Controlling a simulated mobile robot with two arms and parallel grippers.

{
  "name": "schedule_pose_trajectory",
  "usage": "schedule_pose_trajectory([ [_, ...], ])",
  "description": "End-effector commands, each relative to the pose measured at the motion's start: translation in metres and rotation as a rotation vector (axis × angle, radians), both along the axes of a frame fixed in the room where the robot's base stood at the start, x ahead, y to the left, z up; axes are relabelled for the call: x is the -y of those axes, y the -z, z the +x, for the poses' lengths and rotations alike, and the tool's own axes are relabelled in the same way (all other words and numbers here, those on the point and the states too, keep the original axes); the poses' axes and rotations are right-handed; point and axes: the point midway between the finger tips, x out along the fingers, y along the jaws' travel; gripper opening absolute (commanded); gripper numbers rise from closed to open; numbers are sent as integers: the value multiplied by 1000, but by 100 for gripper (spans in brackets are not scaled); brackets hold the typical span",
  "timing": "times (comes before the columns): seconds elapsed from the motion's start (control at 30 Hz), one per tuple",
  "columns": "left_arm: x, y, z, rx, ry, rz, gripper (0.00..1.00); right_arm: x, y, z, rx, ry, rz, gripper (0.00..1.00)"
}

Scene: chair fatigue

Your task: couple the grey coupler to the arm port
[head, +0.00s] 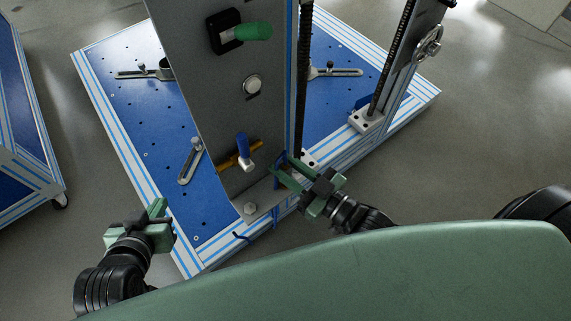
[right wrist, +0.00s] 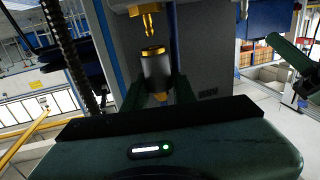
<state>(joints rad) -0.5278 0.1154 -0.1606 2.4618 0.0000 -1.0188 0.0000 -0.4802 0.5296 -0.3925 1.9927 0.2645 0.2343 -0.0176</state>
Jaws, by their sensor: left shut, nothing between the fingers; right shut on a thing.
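My right gripper (head: 287,173) is at the lower right edge of the grey upright panel in the head view. In the right wrist view its fingers are shut on the grey coupler (right wrist: 156,70), a dark grey cylinder with a brass ring on top and brass below. A brass fitting (right wrist: 149,22), which looks like the arm port, points down just above the coupler. A small gap shows between them, and they look roughly in line. In the head view I cannot make out the coupler. My left gripper (head: 157,210) is shut and empty, left of the blue base plate.
The grey panel (head: 225,105) carries a green handle (head: 252,32), a round knob (head: 252,84) and a blue-handled brass valve (head: 242,152). The panel stands on a blue perforated base (head: 160,120) with clamps. Dark vertical screws stand to its right. Another blue-topped table (head: 30,120) is at left.

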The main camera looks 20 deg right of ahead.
Motion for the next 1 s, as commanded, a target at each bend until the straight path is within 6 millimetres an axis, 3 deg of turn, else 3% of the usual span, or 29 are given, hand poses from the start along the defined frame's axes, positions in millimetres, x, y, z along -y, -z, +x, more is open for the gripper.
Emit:
schedule_pose_trajectory([
  [1.0, -4, 7, -8, -57, -5, 13, 0, 0, -1, 0, 1, 0, 1, 0],
])
